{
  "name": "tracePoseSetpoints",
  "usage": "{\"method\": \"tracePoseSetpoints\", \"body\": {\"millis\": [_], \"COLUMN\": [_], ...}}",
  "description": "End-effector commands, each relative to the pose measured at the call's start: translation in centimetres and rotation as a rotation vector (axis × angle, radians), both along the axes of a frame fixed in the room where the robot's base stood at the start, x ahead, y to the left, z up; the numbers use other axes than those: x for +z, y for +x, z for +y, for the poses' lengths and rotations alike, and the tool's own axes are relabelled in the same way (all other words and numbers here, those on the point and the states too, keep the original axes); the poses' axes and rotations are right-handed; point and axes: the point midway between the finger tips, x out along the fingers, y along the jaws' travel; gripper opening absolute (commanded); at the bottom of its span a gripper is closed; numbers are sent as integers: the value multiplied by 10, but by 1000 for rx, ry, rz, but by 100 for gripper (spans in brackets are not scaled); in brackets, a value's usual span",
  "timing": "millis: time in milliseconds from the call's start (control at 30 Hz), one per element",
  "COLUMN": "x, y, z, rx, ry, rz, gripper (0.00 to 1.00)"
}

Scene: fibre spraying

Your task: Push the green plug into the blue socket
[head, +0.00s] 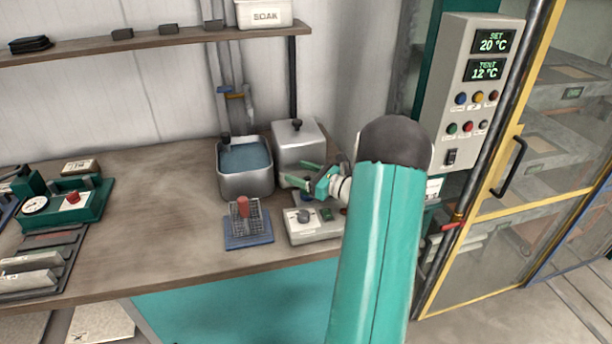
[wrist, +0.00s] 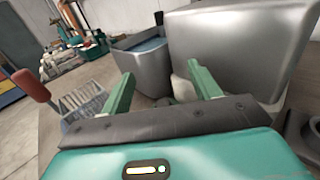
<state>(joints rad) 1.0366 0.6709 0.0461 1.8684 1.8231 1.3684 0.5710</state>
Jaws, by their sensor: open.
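My gripper (head: 301,174) is open above the bench, in front of the lidded metal box (head: 303,139). In the wrist view its two green fingers (wrist: 160,76) are apart, pointing toward the gap between the metal tank and the box. A pale rounded shape (wrist: 181,88) shows between the fingers near the box's foot; I cannot tell what it is or whether it is gripped. I cannot make out a green plug or a blue socket for sure in either view. The gripper and arm hide part of the bench beside the box.
A water-filled tank (head: 246,181) stands left of the box. In front are a wire rack with a red handle (head: 243,207) on a blue tray (head: 249,243) and a grey control unit (head: 313,232) with a knob. A cabinet (head: 520,200) stands right. The bench's left-middle is clear.

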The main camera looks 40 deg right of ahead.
Motion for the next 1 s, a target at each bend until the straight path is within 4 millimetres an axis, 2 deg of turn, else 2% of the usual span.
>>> {"method": "tracePoseSetpoints", "body": {"millis": [33,400,800,1000], "x": [10,65,95,102], "y": [-4,-41,-98,-109], "z": [3,32,76,85], "rx": [-1,0,-1,0], "ry": [-3,-3,-2,-1], "rz": [-2,-3,-1,-2], "gripper": [62,62,62,62]}}
